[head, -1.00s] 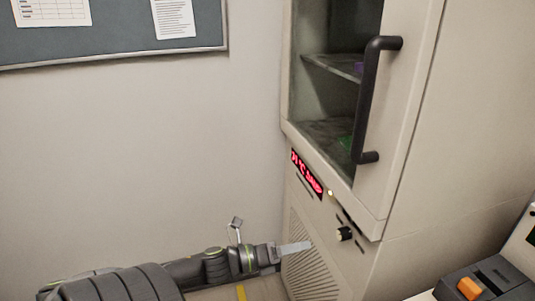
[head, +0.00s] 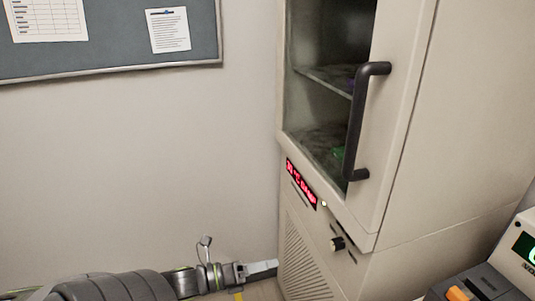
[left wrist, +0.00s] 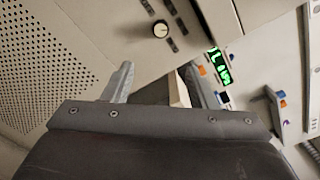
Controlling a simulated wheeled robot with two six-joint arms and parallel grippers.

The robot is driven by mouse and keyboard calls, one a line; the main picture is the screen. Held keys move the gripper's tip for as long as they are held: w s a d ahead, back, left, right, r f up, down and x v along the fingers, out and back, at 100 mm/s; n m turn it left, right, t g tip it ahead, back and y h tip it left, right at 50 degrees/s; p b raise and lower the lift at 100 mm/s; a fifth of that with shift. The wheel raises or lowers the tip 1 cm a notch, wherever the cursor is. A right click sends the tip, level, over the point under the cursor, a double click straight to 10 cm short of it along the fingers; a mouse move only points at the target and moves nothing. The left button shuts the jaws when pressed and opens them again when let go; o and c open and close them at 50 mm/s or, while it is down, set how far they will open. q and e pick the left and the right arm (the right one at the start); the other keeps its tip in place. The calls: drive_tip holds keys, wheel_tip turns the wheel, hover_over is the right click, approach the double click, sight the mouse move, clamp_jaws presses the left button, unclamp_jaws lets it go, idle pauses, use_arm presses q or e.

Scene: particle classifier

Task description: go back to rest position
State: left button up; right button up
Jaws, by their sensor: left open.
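My left gripper (head: 262,268) is at the bottom of the head view, reaching in from the left, in front of the lower vented panel of the tall cabinet (head: 455,130). In the left wrist view its two fingers stand apart with nothing held between them, so the left gripper (left wrist: 160,85) is open and empty. My right gripper is not in view.
The cabinet has a glass door with a dark handle (head: 362,120), a red display (head: 301,184) and a knob (head: 337,244). A green item sits inside on a shelf. A device with an orange button (head: 457,294) stands at the lower right. A notice board (head: 110,52) hangs on the wall.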

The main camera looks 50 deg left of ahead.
use_arm(q)
drive_tip(key=shift+a+f, duration=0.1)
drive_tip(key=s+a+f+n+g+y, duration=0.1)
drive_tip(key=a+f+n+y, duration=0.25)
drive_tip(key=f+n, duration=0.2)
drive_tip(key=a+f+n+g+y, duration=0.1)
drive_tip(key=a+f+n+y, duration=0.25)
drive_tip(key=f, duration=0.35)
drive_tip(key=s+a+f+n+g+y+p, duration=0.1)
drive_tip(key=s+f+n+g, duration=0.1)
drive_tip(key=s+f+n, duration=0.45)
drive_tip(key=s+a+f+n+g+y, duration=0.1)
drive_tip(key=f+n+g, duration=0.15)
drive_tip(key=f, duration=0.75)
drive_tip(key=s+d+f+n+g+h+p, duration=0.1)
drive_tip(key=s+d+f+n+g, duration=0.8)
drive_tip(key=s+d+f, duration=0.9)
drive_tip(key=s+f+n, duration=0.1)
drive_tip(key=n, duration=0.2)
drive_tip(key=shift+s+d+n, duration=0.15)
drive_tip(key=shift+s+n, duration=0.15)
